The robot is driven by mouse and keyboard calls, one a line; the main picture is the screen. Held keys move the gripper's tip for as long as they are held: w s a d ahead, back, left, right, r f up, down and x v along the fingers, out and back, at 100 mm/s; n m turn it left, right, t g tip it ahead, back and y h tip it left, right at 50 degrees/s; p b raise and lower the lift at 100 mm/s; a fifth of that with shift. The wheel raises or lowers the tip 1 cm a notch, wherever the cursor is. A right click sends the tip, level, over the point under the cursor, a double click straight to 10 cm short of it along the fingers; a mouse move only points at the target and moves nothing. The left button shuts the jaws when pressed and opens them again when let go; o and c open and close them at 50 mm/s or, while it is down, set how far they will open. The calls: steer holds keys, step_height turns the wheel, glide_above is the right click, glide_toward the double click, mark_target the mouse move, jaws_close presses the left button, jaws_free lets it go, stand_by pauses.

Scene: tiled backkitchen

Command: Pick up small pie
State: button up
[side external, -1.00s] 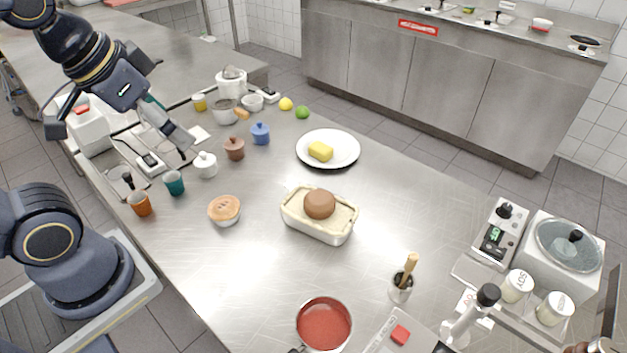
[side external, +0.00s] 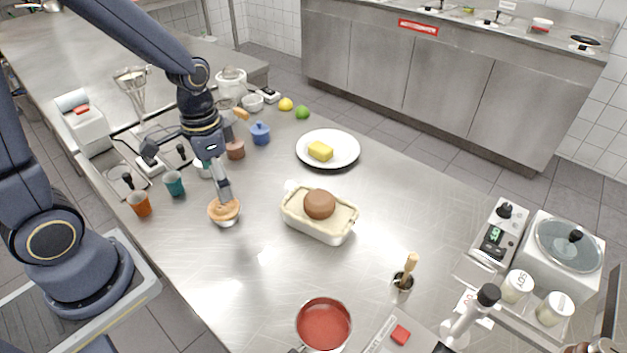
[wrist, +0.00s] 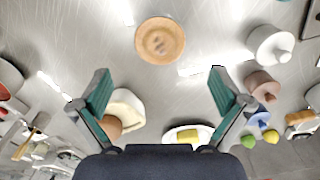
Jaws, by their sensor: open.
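The small pie (side external: 223,211) has a golden-brown crust and sits in a small metal dish on the steel counter, left of the loaf tin. In the wrist view the pie (wrist: 160,41) lies at the top centre, beyond the fingertips and roughly in line with the gap between them. My gripper (side external: 222,193) is above the pie in the side view, its fingers pointing down and partly covering the pie's far edge. In the wrist view my gripper (wrist: 160,80) has its two teal-padded fingers wide apart with nothing between them. I cannot tell whether a fingertip touches the pie.
A cream loaf tin (side external: 320,228) with a brown round top stands right of the pie. Teal (side external: 174,184) and orange (side external: 140,204) cups stand left, with lidded pots behind. A white plate (side external: 345,138) holds a yellow block. A red-filled pan (side external: 323,324) is in front. Bare counter surrounds the pie.

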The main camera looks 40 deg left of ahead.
mark_target(223, 205)
step_height(223, 205, down, 8)
steer(key=shift+s+f, duration=0.1)
steer(key=shift+f, duration=0.05)
stand_by(0.3)
steer(key=c, duration=0.7)
